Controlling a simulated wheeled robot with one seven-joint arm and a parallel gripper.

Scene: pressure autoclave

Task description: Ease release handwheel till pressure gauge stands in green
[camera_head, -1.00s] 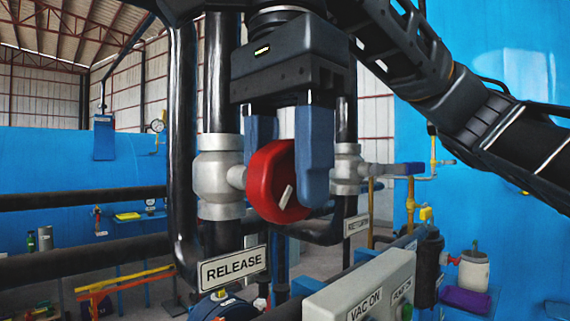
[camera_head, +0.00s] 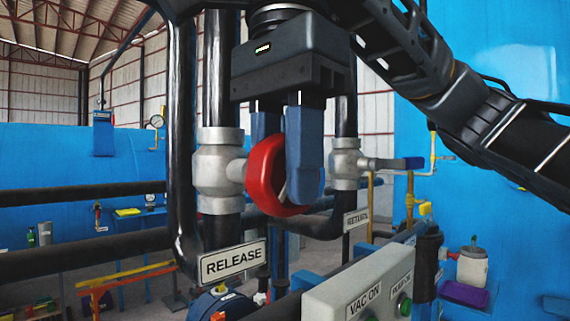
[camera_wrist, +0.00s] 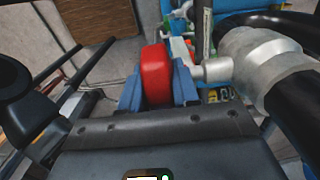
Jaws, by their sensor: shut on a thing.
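The red release handwheel (camera_head: 262,178) sits on the grey valve body (camera_head: 218,170) above the RELEASE sign (camera_head: 234,262). My gripper (camera_head: 284,165) comes down from above, shut on the wheel with a blue finger on each side. In the head view the left finger is partly hidden behind the wheel. The wrist view shows the red rim (camera_wrist: 156,75) between both fingers. A small round gauge (camera_head: 157,121) stands by the blue tank at left, and another dial (camera_head: 150,198) is lower down. Both are too small to read needle or green zone.
A second grey valve (camera_head: 346,165) with a blue-ended lever stands close at right, above the RETURN sign (camera_head: 357,219). Black vertical pipes (camera_head: 183,130) crowd the wheel's left. A grey VAC ON button box (camera_head: 350,290) is below right.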

